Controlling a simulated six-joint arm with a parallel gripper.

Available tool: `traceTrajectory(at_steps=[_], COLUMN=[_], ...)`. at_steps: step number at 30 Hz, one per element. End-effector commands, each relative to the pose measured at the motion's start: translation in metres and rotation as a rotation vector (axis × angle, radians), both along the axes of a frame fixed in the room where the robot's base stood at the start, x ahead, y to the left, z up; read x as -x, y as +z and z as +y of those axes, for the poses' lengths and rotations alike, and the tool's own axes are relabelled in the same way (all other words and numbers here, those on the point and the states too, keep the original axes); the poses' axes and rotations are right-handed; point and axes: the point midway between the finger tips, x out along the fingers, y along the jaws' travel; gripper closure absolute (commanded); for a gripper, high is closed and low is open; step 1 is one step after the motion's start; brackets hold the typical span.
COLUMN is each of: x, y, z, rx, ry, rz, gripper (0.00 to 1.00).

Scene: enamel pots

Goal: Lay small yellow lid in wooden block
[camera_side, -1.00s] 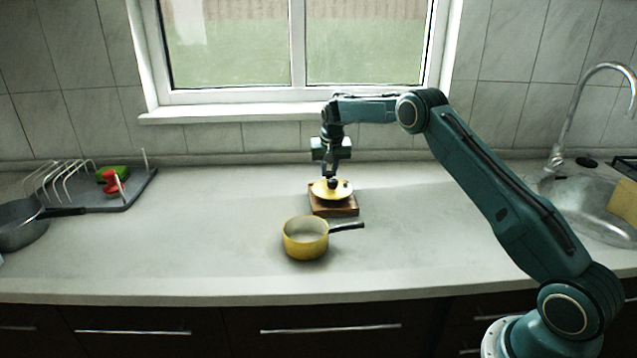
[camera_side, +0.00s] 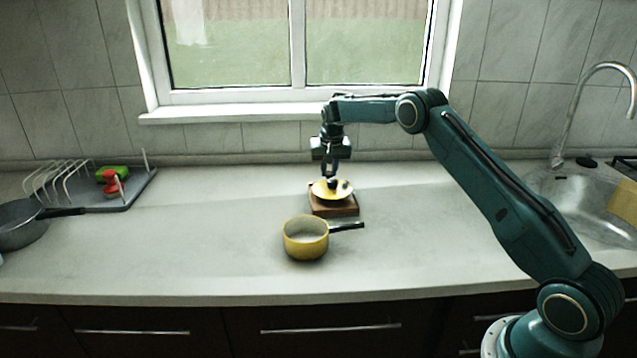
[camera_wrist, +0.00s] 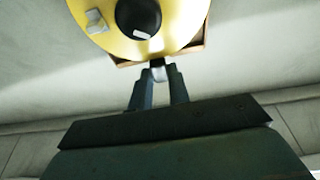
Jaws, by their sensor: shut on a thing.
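The small yellow lid (camera_side: 322,191) with its black knob is over the wooden block (camera_side: 335,210), behind the yellow pot. My gripper (camera_side: 331,174) points down and is shut on the lid. In the wrist view the lid (camera_wrist: 190,22) and its knob (camera_wrist: 138,16) show at the top, with the fingertips (camera_wrist: 159,72) at the lid's near edge. The lid hides most of the block; a brown edge of it (camera_wrist: 196,46) shows beside the lid. I cannot tell whether the lid touches the block.
A yellow pot (camera_side: 305,240) with a dark handle stands in front of the block. A dish rack (camera_side: 125,192) with red and green things and a grey pan (camera_side: 18,229) are at the left. The sink (camera_side: 590,205) is at the right. Counter around the block is mostly clear.

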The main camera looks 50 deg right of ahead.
Motion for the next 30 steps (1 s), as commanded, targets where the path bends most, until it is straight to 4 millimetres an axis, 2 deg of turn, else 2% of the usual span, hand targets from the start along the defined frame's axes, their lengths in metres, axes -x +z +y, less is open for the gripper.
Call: traceTrajectory(at_steps=[30], x=[0.0], y=[-0.014], z=[0.0], rx=[0.001], ry=[0.0], rz=[-0.001], gripper=[1.0])
